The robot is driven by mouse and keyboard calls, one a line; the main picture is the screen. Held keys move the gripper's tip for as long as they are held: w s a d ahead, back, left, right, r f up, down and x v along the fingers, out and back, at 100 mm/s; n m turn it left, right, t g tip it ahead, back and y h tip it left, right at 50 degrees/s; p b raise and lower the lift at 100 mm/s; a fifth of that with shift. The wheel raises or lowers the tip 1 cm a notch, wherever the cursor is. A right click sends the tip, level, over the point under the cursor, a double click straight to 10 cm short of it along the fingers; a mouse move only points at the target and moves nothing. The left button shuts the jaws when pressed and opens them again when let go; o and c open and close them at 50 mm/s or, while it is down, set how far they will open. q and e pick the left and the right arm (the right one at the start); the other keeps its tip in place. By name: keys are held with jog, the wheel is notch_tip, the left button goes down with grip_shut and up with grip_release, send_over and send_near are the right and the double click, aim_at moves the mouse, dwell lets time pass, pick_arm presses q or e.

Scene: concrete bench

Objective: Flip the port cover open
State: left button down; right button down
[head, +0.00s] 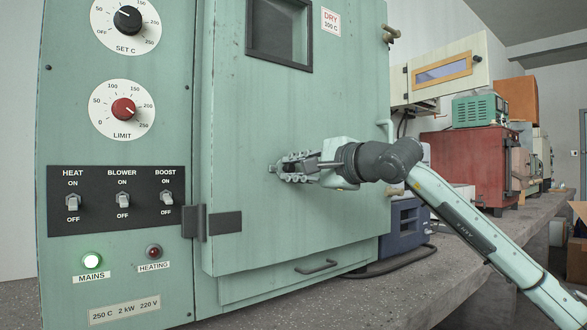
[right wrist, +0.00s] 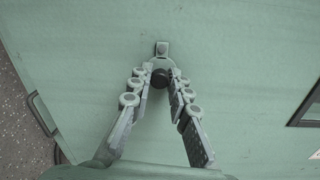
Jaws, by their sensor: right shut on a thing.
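The port cover (right wrist: 162,49) is a small grey metal piece on the pale green oven door (head: 240,120). Its upper tab, with a round pivot, shows in the right wrist view, and a dark round knob (right wrist: 160,78) stands just below it between my fingertips. My right gripper (head: 282,170) reaches the door from the right, and its fingers close in on this small part. It also shows in the right wrist view (right wrist: 160,80), shut on the port cover. In the head view the fingers hide most of the cover. My left gripper is not in view.
A control panel (head: 117,200) with switches and dials is at the left. A blue box (head: 405,225) and a red cabinet (head: 465,165) stand on the concrete bench (head: 420,285) to the right.

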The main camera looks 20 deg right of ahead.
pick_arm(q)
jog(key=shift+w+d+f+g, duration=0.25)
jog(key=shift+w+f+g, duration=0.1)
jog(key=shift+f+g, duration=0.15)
pick_arm(e)
jog(key=shift+r+n, duration=0.3)
jog(key=shift+n, duration=0.7)
jog(key=c, duration=1.4)
grip_release()
jog(key=v, duration=1.2)
jog(key=shift+a, duration=0.1)
